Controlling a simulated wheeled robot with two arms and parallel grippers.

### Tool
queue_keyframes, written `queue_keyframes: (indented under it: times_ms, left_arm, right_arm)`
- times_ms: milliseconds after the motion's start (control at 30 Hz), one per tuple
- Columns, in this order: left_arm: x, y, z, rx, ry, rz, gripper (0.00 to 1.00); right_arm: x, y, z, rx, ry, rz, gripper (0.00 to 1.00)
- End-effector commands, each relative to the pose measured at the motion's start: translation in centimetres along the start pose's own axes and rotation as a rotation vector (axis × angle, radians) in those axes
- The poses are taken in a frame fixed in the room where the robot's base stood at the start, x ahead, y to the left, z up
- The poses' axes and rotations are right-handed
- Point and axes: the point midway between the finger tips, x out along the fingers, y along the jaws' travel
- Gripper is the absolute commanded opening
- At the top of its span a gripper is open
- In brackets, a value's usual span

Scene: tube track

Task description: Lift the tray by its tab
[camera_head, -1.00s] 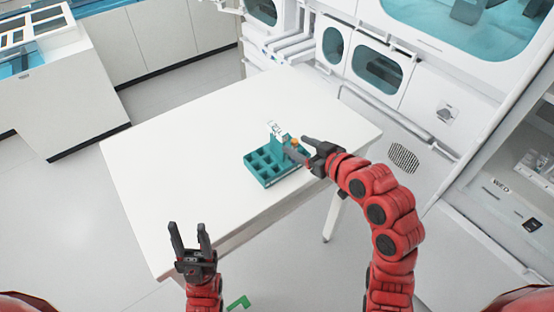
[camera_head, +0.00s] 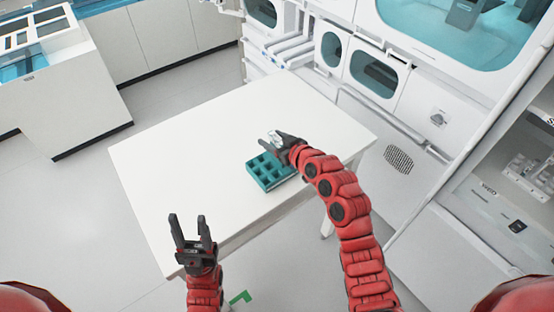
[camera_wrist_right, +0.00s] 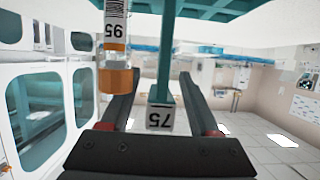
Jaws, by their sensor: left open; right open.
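The teal compartment tray (camera_head: 265,174) rests on the white table near its right side. My right gripper (camera_head: 272,142) is at the tray's far edge and hides part of it. In the right wrist view, the picture looks upside down and the teal tab (camera_wrist_right: 165,50) with a white label (camera_wrist_right: 160,119) stands between the two open fingers (camera_wrist_right: 158,82). I cannot see the fingers touching it. A tube with an orange cap (camera_wrist_right: 117,80) and a white label is beside one finger. My left gripper (camera_head: 189,228) is open and empty above the table's near left edge.
The white table (camera_head: 190,150) is bare to the left of the tray. White cabinets with rounded windows (camera_head: 375,72) stand behind and to the right. A low white counter (camera_head: 65,90) is at the far left.

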Motion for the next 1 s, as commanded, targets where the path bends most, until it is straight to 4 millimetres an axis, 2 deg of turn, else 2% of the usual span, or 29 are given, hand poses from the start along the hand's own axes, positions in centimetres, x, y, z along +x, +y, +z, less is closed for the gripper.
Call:
queue_keyframes:
  times_ms: [133, 367, 700, 733, 1000]
  left_arm:
    - [0.45, -0.02, -0.08, 0.000, 0.000, 0.000, 0.50]
    - [0.39, -0.02, -0.07, 0.000, 0.000, 0.000, 0.50]
    - [0.38, -0.02, -0.06, 0.000, 0.000, 0.000, 0.50]
    - [0.39, -0.02, -0.07, 0.000, 0.000, 0.000, 0.50]
    - [0.40, -0.02, -0.07, 0.000, 0.000, 0.000, 0.50]
  right_arm:
    - [0.81, -0.01, -0.05, 0.000, 0.000, 0.001, 0.62]
    - [0.91, 0.01, 0.08, 0.000, 0.000, 0.001, 0.62]
    - [0.89, 0.00, 0.06, 0.000, 0.000, 0.001, 0.03]
    - [0.89, 0.00, 0.06, 0.000, 0.000, 0.001, 0.00]
    - [0.88, 0.00, 0.05, 0.000, 0.000, 0.001, 0.00]
